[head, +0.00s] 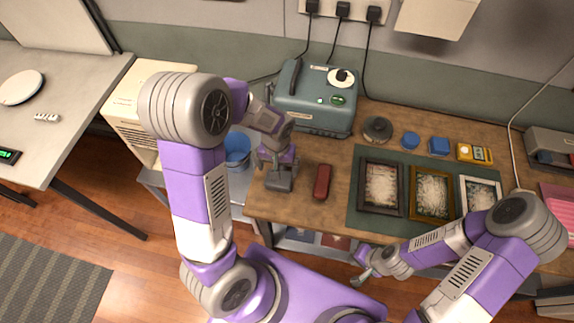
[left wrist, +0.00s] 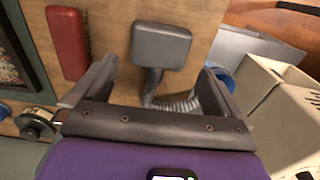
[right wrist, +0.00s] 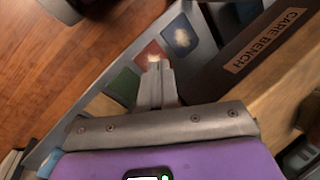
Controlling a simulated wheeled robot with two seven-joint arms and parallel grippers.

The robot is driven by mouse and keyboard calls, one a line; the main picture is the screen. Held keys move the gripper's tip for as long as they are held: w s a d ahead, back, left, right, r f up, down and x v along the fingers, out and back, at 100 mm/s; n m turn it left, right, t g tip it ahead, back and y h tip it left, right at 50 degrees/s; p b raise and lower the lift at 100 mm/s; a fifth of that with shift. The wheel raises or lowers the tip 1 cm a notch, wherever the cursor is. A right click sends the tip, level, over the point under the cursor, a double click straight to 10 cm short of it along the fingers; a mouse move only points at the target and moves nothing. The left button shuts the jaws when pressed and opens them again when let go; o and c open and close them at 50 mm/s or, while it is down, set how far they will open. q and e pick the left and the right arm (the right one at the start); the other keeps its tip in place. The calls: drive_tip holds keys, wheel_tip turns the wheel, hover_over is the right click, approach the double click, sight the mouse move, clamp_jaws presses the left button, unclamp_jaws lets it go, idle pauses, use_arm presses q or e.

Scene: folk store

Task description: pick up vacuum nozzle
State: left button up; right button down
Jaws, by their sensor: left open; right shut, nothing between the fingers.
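The vacuum nozzle (head: 279,181) is a grey, flat, rounded-rectangular head on the left part of the wooden bench. In the left wrist view the nozzle (left wrist: 161,46) shows large, with a thin neck and a ribbed grey hose (left wrist: 182,104) behind it. My left gripper (head: 277,158) is open above it. Its fingers (left wrist: 158,84) stand on either side of the neck, with visible gaps; I cannot tell the height between them. My right gripper (head: 364,268) is shut and empty, low at the front of the bench; it also shows in the right wrist view (right wrist: 158,72).
A red case (head: 322,182) lies right of the nozzle. A teal machine (head: 316,98) stands behind. Picture frames (head: 431,193) lie on a green mat to the right. A blue bucket (head: 237,150) and a beige cabinet (head: 130,110) are left of the bench.

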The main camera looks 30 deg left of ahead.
use_arm(q)
drive_tip(key=shift+w+f, duration=0.25)
drive_tip(key=shift+f, duration=0.2)
drive_tip(key=shift+w+f, duration=0.2)
drive_tip(key=shift+f, duration=0.25)
drive_tip(key=f, duration=0.2)
drive_tip(key=f+b, duration=0.1)
drive_tip(key=f, duration=0.2)
drive_tip(key=shift+s+f+b, duration=0.35)
drive_tip(key=shift+s+f, duration=0.05)
use_arm(e)
drive_tip(key=shift+w+f, duration=0.1)
drive_tip(key=shift+f, duration=0.7)
use_arm(q)
drive_tip(key=shift+c, duration=0.3)
drive_tip(key=c, duration=0.7)
